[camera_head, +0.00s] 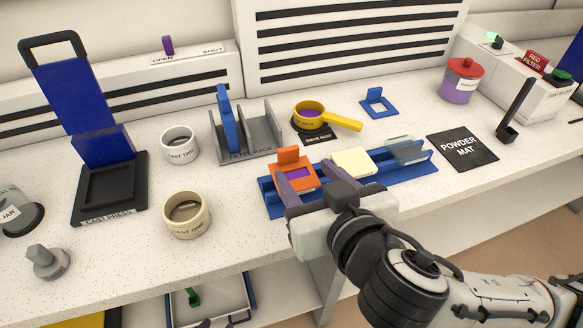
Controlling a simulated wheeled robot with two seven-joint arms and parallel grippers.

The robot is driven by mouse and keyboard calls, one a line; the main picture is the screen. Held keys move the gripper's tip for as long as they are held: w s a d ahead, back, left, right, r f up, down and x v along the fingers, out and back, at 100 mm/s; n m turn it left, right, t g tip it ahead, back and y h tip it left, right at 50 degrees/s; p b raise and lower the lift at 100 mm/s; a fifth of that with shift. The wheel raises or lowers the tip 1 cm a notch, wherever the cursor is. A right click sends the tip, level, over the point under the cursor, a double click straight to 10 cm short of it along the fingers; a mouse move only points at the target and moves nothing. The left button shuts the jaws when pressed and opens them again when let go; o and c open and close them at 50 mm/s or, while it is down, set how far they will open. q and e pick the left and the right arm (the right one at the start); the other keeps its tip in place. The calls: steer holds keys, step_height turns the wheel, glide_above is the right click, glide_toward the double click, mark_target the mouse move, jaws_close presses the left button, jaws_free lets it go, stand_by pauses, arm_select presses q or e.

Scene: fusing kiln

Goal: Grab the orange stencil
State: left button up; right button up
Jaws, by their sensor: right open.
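The orange stencil (289,156) is a small square frame with an upright tab at its back edge and a purple middle. It rests at the left end of a blue rack (420,170) on the bench. My right gripper (308,178) reaches in from the lower right, with its fingers at the stencil's near side. The fingers are apart, and I see no grip on the stencil. The gripper's body hides part of the rack and its label. My left gripper is not in view.
A cream block (353,161) and a clear pane (405,149) sit on the same rack. A yellow sieve (312,112) and a filter rack (268,132) stand behind. Cup "Cast One" (186,217) is to the left. The black powder mat (462,151) lies bare to the right.

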mark_target(289, 153)
steer(key=shift+w+a, duration=0.1)
steer(key=shift+w, duration=0.3)
steer(key=x, duration=0.3)
steer(key=p+x, duration=0.1)
steer(key=x, duration=0.1)
steer(key=shift+a+r, duration=0.3)
steer(key=shift+r, duration=0.1)
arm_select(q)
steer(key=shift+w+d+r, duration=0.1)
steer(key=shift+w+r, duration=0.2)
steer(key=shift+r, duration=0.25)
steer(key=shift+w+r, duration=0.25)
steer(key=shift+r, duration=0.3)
arm_select(e)
steer(key=shift+w+a+f, duration=0.1)
steer(key=shift+w+f, duration=0.1)
steer(key=shift+w, duration=0.1)
steer(key=shift+c, duration=0.4)
steer(key=c, duration=1)
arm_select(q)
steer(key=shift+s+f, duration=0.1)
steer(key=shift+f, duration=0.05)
arm_select(e)
steer(key=shift+c, duration=0.8)
steer(key=shift+r, duration=0.15)
